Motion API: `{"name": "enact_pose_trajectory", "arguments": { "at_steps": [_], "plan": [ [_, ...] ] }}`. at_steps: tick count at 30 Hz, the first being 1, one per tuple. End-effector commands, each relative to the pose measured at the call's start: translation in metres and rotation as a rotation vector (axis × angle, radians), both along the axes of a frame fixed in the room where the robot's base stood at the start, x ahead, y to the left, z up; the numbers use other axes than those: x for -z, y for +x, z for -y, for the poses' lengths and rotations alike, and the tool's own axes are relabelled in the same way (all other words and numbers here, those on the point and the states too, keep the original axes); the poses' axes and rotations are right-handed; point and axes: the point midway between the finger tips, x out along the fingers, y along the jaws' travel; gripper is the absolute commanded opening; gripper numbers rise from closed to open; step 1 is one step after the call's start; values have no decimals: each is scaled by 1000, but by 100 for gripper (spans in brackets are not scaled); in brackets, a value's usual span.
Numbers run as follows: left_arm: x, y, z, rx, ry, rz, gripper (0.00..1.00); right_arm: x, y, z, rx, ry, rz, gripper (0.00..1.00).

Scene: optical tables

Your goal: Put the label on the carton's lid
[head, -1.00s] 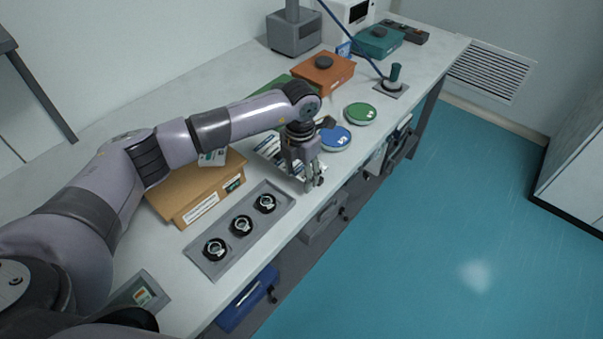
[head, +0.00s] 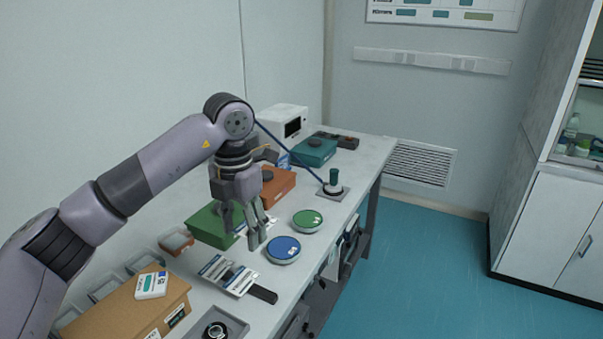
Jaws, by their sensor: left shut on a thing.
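The brown cardboard carton (head: 115,318) stands at the lower left of the head view, with its lid upward. A small white and teal piece (head: 151,285) lies on the lid. My left gripper (head: 257,238) is raised over the table, beyond the carton and to its right. Its fingers are shut on a thin white piece, which looks like the label (head: 270,222); the fingers hide much of it. White printed label strips (head: 228,274) lie on the table beside the carton. My right gripper is not in view.
A blue round tin (head: 283,250) and a green one (head: 307,221) stand near the table's front edge. A green box (head: 208,227) and an orange box (head: 278,190) are behind them. A grey tray with a black ring (head: 216,330) is beside the carton.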

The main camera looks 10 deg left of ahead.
Motion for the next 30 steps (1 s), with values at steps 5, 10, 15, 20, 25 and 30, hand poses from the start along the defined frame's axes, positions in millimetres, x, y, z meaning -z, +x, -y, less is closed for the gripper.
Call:
{"name": "enact_pose_trajectory", "arguments": {
  "at_steps": [5, 10, 15, 20, 25, 30],
  "plan": [
    [12, -9, -1, 204, 8, 6, 38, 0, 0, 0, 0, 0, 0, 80],
    [32, -28, -3, 578, 23, 12, 38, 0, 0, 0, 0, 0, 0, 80],
    [52, -50, -3, 982, 35, 12, 38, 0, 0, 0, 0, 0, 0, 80],
    [70, -75, -3, 1364, 42, 6, 38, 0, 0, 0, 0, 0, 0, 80],
    [88, -104, -2, 1771, 40, -2, 38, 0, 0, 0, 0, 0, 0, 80],
    [104, -135, -1, 2175, 31, -8, 38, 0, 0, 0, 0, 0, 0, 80]
  ]
}}
